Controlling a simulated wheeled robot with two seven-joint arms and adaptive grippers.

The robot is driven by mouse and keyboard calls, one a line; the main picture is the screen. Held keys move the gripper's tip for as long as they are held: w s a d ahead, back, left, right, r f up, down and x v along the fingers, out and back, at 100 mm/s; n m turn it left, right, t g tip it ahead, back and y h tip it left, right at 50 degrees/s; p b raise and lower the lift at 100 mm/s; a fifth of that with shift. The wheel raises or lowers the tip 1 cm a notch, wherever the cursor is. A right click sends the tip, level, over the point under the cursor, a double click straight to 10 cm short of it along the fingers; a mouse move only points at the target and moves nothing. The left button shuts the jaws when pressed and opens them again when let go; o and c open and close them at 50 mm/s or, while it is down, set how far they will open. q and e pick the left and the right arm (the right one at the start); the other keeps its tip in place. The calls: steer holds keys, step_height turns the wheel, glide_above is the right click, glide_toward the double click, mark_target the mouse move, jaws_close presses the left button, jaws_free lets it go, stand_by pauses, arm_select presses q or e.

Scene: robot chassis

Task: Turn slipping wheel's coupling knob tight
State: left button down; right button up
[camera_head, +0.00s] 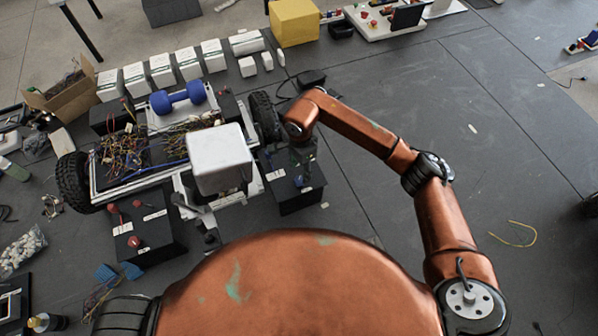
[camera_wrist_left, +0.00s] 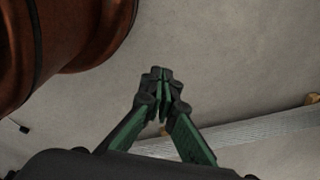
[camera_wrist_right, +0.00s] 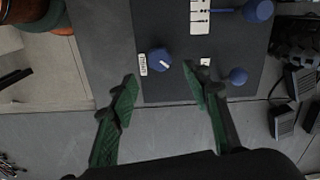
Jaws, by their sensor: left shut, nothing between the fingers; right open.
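The robot chassis (camera_head: 98,195) lies on the floor in the head view, with one black wheel (camera_head: 73,182) at its left end and another wheel (camera_head: 264,115) at its right end. A dark panel (camera_head: 293,196) stands at its right front, under my right gripper. In the right wrist view, a blue knob (camera_wrist_right: 159,61) with a white pointer mark sits beside a white label (camera_wrist_right: 142,64). My right gripper (camera_wrist_right: 162,89) is open, its fingers apart on either side below the knob, not touching it. My left gripper (camera_wrist_left: 161,78) is shut and empty, and is outside the head view.
A second dark panel (camera_head: 150,240) with red knobs stands at front left. More blue knobs, a round one (camera_wrist_right: 258,10) and a smaller one (camera_wrist_right: 238,76), share the right panel. A white box (camera_head: 218,160) and blue dumbbell (camera_head: 178,97) are at the chassis. Floor at right is mostly clear.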

mark_target(299, 180)
steer(key=f, duration=0.1)
steer(key=f+p, duration=0.1)
steer(key=f, duration=0.3)
steer(key=shift+s+a, duration=0.1)
steer(key=shift+a, duration=0.25)
steer(key=shift+f, duration=0.25)
steer(key=shift+d+f, duration=0.1)
steer(key=shift+f, duration=0.15)
steer(key=c, duration=0.8)
arm_select(q)
steer(key=shift+s+r, duration=0.7)
steer(key=shift+r, duration=0.05)
arm_select(e)
steer(key=c, duration=0.4)
